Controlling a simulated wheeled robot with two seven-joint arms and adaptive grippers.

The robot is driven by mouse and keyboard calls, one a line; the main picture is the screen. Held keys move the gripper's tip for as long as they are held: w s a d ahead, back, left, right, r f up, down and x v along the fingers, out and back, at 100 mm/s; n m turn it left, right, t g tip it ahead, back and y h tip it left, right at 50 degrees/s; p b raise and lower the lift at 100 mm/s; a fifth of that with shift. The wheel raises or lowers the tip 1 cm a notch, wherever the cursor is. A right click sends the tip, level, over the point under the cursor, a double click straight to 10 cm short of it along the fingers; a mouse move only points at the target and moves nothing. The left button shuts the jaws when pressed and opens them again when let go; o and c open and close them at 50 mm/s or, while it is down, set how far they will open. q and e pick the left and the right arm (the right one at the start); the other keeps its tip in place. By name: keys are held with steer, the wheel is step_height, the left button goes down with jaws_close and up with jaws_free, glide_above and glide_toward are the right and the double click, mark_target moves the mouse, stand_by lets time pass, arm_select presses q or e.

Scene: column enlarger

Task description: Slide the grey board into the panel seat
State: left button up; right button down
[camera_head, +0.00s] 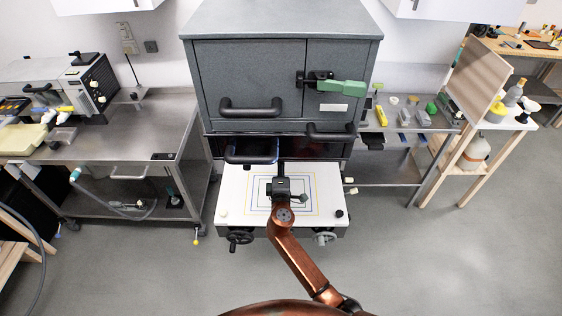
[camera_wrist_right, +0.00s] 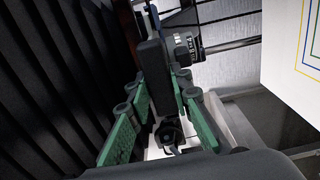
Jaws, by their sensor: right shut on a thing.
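My right gripper (camera_head: 280,187) is over the white baseboard (camera_head: 233,186) with coloured rectangles, below the big grey cabinet. In the right wrist view its green-sided fingers (camera_wrist_right: 161,84) are shut on a dark grey upright piece (camera_wrist_right: 152,62). This may be the grey board seen edge-on, but I cannot tell for sure. Black bellows (camera_wrist_right: 62,75) rise close on its left, and a dark lens-like part (camera_wrist_right: 184,47) is just beyond it. I cannot make out the panel seat in either view. My left gripper is not in view.
The grey cabinet (camera_head: 245,70) with black handles and a green latch (camera_head: 345,86) overhangs the baseboard. Handwheels (camera_head: 240,238) stick out in front. A steel cart (camera_head: 120,140) is at left, shelves and a leaning wooden panel (camera_head: 477,85) at right. The front floor is clear.

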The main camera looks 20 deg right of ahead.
steer(key=shift+r, duration=0.1)
steer(key=c, duration=1.7)
jaws_free()
steer(key=shift+c, duration=0.2)
steer(key=shift+o, duration=0.4)
steer(key=shift+c, duration=0.3)
steer(key=shift+c, duration=0.8)
steer(key=shift+s+a, duration=0.1)
steer(key=shift+s, duration=0.05)
steer(key=v, duration=0.6)
steer(key=shift+s+p, duration=0.35)
steer(key=shift+p, duration=0.1)
